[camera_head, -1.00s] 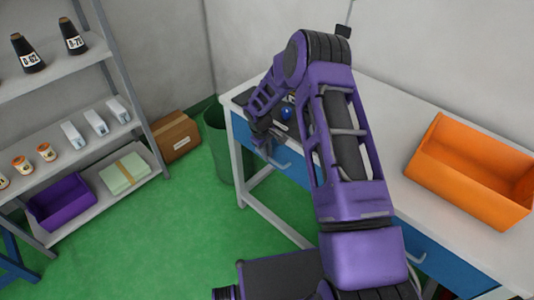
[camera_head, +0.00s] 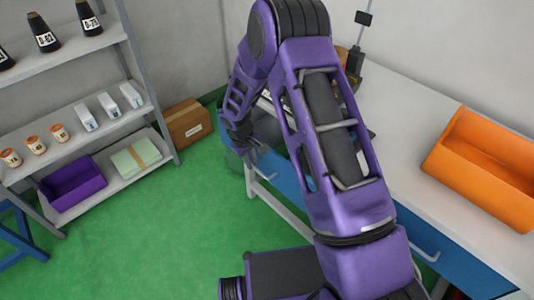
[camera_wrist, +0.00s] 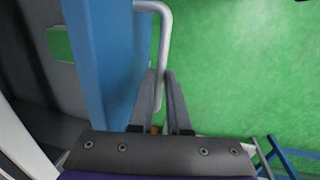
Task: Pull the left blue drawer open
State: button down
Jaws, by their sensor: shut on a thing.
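The left blue drawer (camera_head: 278,174) is under the white worktop, partly hidden behind my arm in the head view. In the wrist view its blue front (camera_wrist: 105,55) stands upright, with a grey space behind it, so it appears partly pulled out. Its pale bar handle (camera_wrist: 164,25) curves out from the front. My gripper (camera_wrist: 160,73) is shut on this handle, one finger on each side of the bar. In the head view my gripper (camera_head: 245,145) is at the bench's left end, and the handle there is hidden.
The worktop (camera_head: 400,115) holds an orange bin (camera_head: 480,170). Another blue drawer (camera_head: 450,265) is at the right. A shelf rack (camera_head: 95,110) and a cardboard box (camera_head: 188,125) stand left. Green floor (camera_head: 150,235) is open between rack and bench.

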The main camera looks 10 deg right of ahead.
jog(key=s+a+b, duration=0.2)
jog(key=s+a, duration=0.4)
jog(key=a, duration=0.2)
jog(key=shift+s+a, duration=0.2)
jog(key=shift+a, duration=0.2)
jog(key=c, duration=0.9)
grip_release()
jog(key=shift+r, duration=0.15)
jog(key=a+r, duration=0.1)
jog(key=r, duration=0.4)
jog(key=s+r+p, duration=0.1)
jog(key=r, duration=0.5)
jog(key=s+a+r+p, duration=0.1)
jog(key=r, duration=0.5)
jog(key=shift+a, duration=0.3)
